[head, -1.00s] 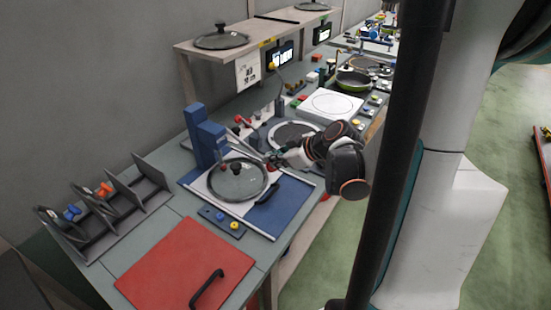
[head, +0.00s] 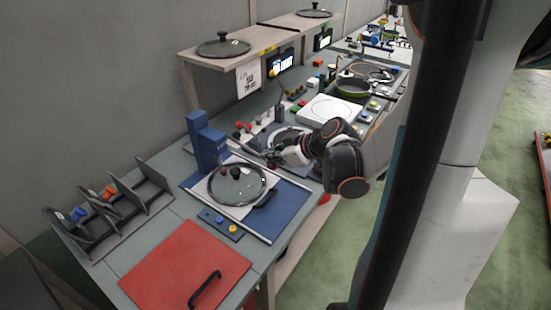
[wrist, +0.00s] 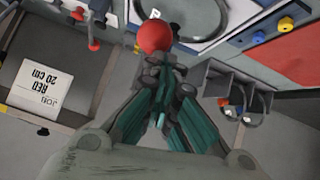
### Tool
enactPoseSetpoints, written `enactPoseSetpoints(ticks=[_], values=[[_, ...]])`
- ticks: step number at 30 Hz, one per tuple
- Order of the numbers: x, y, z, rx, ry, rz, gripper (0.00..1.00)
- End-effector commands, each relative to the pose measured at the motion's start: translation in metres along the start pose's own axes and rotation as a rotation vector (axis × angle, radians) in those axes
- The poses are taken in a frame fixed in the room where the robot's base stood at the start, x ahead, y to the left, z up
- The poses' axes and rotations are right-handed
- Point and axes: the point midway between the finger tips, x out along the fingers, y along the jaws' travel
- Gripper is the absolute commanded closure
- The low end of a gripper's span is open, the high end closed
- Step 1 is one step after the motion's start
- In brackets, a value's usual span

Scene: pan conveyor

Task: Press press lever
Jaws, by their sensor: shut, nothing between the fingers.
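The blue press tower (head: 207,142) stands at the back of the blue-and-white press station. A red ball knob (wrist: 155,36), which looks like the lever's end, is just beyond my fingertips in the wrist view. I cannot tell whether they touch it. My gripper (head: 270,155) is shut and empty, right of the tower; its closed fingers (wrist: 160,72) also show in the wrist view. The lever's rod is hard to make out in the head view. A glass lid (head: 238,186) lies on the station in front of the tower.
A button box (head: 220,223) and a red board (head: 180,265) with a black handle lie at the front. A slotted rack (head: 145,192) stands at the left. A wooden shelf (head: 262,36) runs along the wall behind. A white plate (head: 332,108) lies farther back.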

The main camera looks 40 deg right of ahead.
Motion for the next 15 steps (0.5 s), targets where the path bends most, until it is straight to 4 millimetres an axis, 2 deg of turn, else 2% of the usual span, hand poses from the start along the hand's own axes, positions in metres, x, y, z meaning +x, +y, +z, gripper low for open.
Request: enactPoseSetpoints(ticks=[1, 9, 15], values=[[-0.011, 0.001, 0.004, 0.003, -0.002, 0.005, 1.00], [-0.057, -0.001, 0.020, 0.005, -0.003, 0.007, 1.00], [-0.077, -0.003, 0.028, 0.003, -0.002, 0.006, 1.00]])
